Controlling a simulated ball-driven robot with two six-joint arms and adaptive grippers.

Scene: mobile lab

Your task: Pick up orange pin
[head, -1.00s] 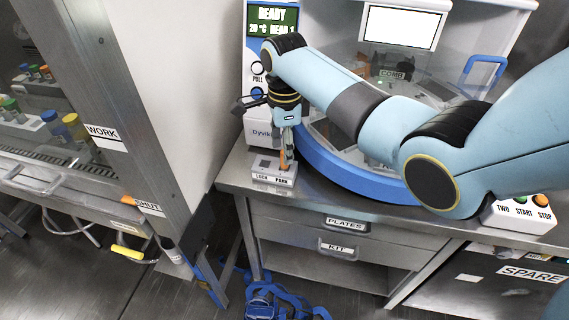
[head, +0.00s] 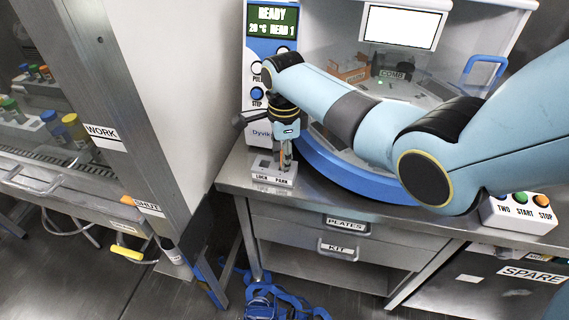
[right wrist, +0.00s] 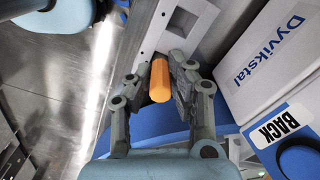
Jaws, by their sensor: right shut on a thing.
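The orange pin (right wrist: 160,82) is a short orange cylinder in the right wrist view, between the fingers of my right gripper (right wrist: 158,85). The fingers are shut on it. In the head view my right gripper (head: 284,160) points down over the white block (head: 262,178) labelled LOCK and PARK, and the pin is mostly hidden by the fingers. A square dark hole (right wrist: 182,22) shows in the block just beyond the pin. I cannot tell whether the pin's lower end is still in the block. My left gripper is not in view.
The block stands on a steel bench (head: 233,172) beside the Dyvikstal machine (head: 258,128) with its blue curved front edge (head: 350,180). A button box (head: 518,213) stands at the right. A cabinet marked WORK (head: 103,134) rises at the left. An orange rack (head: 350,70) is inside the machine.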

